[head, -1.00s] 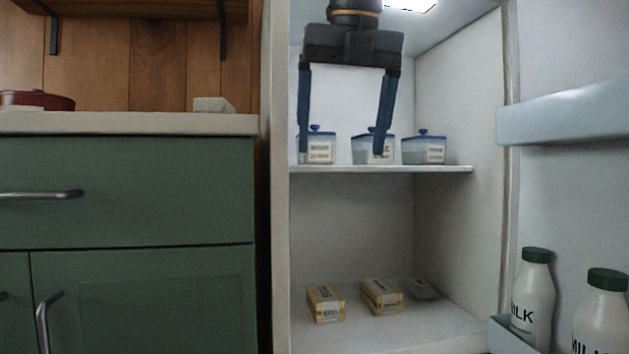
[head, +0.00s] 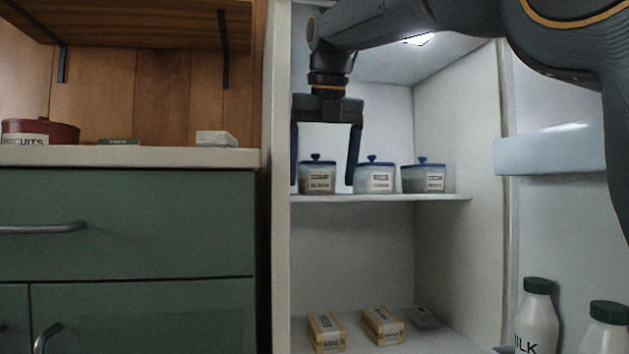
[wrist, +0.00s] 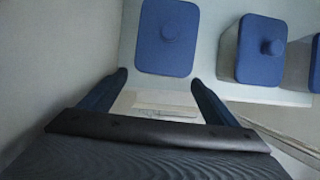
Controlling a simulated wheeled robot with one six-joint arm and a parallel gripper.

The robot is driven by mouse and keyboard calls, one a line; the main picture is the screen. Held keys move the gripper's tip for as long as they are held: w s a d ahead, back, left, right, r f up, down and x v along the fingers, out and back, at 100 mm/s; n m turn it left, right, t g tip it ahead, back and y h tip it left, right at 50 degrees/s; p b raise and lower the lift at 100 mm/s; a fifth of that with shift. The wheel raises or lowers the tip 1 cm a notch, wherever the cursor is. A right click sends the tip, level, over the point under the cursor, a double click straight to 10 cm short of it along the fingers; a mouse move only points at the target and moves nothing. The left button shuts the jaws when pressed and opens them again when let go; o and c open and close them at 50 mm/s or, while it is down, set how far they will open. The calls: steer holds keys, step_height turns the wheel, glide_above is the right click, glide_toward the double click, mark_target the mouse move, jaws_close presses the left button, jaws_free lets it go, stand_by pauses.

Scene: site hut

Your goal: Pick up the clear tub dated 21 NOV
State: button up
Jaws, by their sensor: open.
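Three clear tubs with blue knobbed lids stand in a row on the fridge's upper shelf: a left tub (head: 318,178), a middle tub (head: 375,179) and a right tub (head: 424,180). Each has a pale label on its front, too small to read for the date. My gripper (head: 322,185) hangs pointing down with its fingers apart and nothing held. In the head view its fingers span the left tub. In the wrist view, the left tub's lid (wrist: 167,40) lies beyond my gripper (wrist: 160,80), and the middle tub's lid (wrist: 262,50) is to the right.
The upper shelf (head: 400,198) ends in an open front edge. The fridge's left wall (head: 280,240) is close to my gripper. Milk bottles (head: 537,315) stand in the open door.

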steer(key=shift+w+a+p, duration=0.25)
steer(key=shift+w+p, duration=0.2)
steer(key=shift+w, duration=0.55)
steer(key=shift+w+a+p, duration=0.25)
steer(key=shift+w+p, duration=0.15)
steer(key=shift+w, duration=0.55)
steer(key=shift+w+a+p, duration=0.25)
steer(key=shift+w+p, duration=0.2)
steer(key=shift+w, duration=0.55)
steer(key=shift+f+p, duration=0.2)
steer(key=shift+p, duration=0.5)
steer(key=shift+w+f+p, duration=0.15)
steer(key=shift+f+p, duration=0.25)
steer(key=c, duration=1.2)
steer(key=shift+c, duration=0.5)
steer(key=shift+r, duration=0.15)
